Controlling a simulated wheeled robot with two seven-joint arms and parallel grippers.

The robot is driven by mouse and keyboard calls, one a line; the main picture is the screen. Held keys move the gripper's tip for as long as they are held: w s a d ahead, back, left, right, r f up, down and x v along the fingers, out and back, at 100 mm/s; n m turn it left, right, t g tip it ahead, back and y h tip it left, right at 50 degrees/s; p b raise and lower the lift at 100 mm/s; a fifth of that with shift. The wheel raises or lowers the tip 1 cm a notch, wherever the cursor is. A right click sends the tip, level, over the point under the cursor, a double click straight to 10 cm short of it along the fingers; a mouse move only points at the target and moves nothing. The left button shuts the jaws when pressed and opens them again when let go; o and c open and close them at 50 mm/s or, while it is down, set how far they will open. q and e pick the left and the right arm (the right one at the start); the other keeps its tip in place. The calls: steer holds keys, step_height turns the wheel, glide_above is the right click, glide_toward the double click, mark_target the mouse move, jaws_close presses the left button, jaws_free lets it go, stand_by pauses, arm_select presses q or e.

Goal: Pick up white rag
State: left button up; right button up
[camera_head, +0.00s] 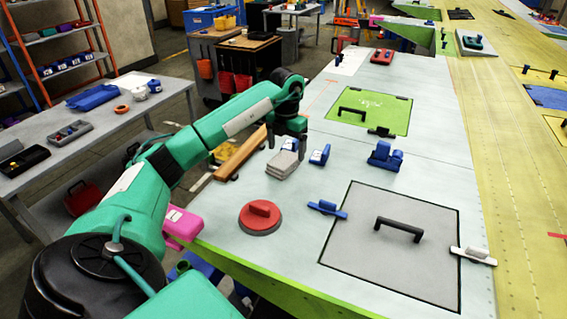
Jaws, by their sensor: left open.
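The white rag (282,166) looks like a small folded, greyish-white stack lying on the pale wing panel. My left gripper (290,146) comes in from the left and points down, directly over or just behind the far end of the rag. It is open. A blue item shows partly behind its fingers, so whether the fingertips touch the rag cannot be told. My right gripper is not in view.
A red round handled tool (260,218) stands in front of the rag. Blue clamps (385,156) stand to the right. A grey panel with a black handle (392,246) lies at front right, and a green panel (385,113) lies behind. A side bench (85,140) stands left.

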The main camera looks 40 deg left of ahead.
mark_target(284, 158)
arm_select(q)
steer(key=f, duration=0.1)
steer(key=s+f+p, duration=0.1)
steer(key=shift+f, duration=0.3)
steer(key=shift+w+f+p, duration=0.15)
steer(key=shift+f+p, duration=0.25)
steer(key=shift+f, duration=0.4)
steer(key=c, duration=1.1)
